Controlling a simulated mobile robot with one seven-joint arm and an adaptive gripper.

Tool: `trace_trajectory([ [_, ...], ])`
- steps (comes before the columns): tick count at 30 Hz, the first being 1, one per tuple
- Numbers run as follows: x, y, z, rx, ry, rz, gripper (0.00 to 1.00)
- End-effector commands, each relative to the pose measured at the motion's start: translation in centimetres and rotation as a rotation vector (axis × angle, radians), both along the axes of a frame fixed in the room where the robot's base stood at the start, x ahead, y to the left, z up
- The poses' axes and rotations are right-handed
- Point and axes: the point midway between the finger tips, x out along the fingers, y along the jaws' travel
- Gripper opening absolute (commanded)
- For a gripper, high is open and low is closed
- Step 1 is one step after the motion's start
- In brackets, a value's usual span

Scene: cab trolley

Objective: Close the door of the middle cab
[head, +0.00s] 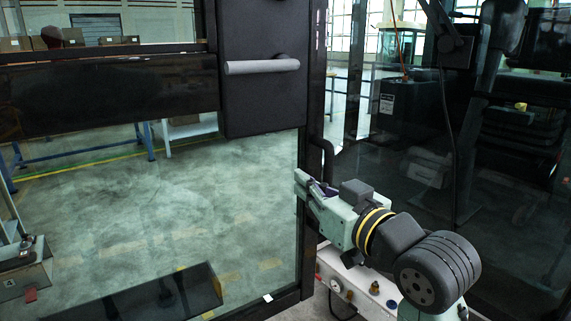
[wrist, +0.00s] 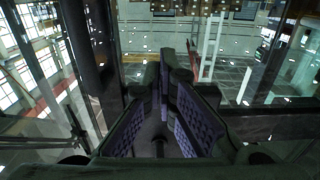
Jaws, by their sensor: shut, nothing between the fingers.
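The cab door fills the left of the head view: a large glass pane (head: 170,215) in a dark frame, with a black lock box (head: 262,108) and a grey bar handle (head: 262,66). The door stands upright; I cannot tell how far it is open. My gripper (head: 301,182) is shut and empty, below and right of the handle, at the door's right frame edge. I cannot tell whether it touches the frame. In the wrist view the closed fingers (wrist: 168,65) with purple pads point at glass, with a dark post (wrist: 78,45) at left.
A black curved grab bar (head: 326,158) stands just behind my gripper. A pale ledge (head: 335,285) with small fittings lies below my arm. Dark cab equipment (head: 520,110) and a hanging cable fill the right. Blue-legged tables (head: 90,150) show through the glass.

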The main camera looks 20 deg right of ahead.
Motion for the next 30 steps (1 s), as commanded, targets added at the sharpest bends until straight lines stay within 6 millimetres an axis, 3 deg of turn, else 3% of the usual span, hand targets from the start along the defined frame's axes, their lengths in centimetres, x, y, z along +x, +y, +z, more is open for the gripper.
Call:
trace_trajectory([
  [6,4.2,1.2,0.3,0.001,0.001,0.002,0.00],
  [12,6.2,1.7,0.1,0.001,0.000,0.000,0.00],
  [30,7.0,1.9,0.0,0.000,-0.001,0.009,0.00],
])
